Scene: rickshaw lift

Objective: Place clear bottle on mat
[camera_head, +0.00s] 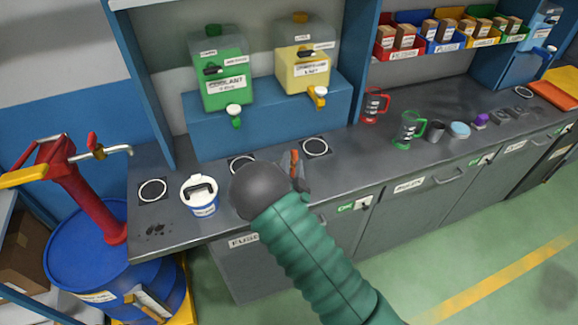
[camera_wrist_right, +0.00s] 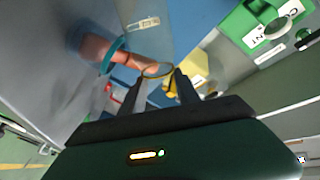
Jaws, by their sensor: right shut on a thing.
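My right gripper (camera_head: 300,180) is over the front of the grey counter, partly hidden behind my dark wrist. It is shut on a narrow reddish-orange, see-through thing (camera_head: 294,160), which seems to be the clear bottle. In the right wrist view the bottle (camera_wrist_right: 98,50) has a teal band and a yellowish ring, and this ring lies between the fingers (camera_wrist_right: 157,88). Square mats with white rings lie on the counter: one at the left (camera_head: 152,190), one partly hidden behind my wrist (camera_head: 236,160), and one just right of the gripper (camera_head: 316,147). My left gripper is out of view.
Green (camera_head: 222,80) and yellow (camera_head: 302,70) dispensers stand on a blue riser (camera_head: 270,122) behind. Red (camera_head: 374,105) and green (camera_head: 408,130) jugs stand to the right. A blue drum (camera_head: 95,250) is at left.

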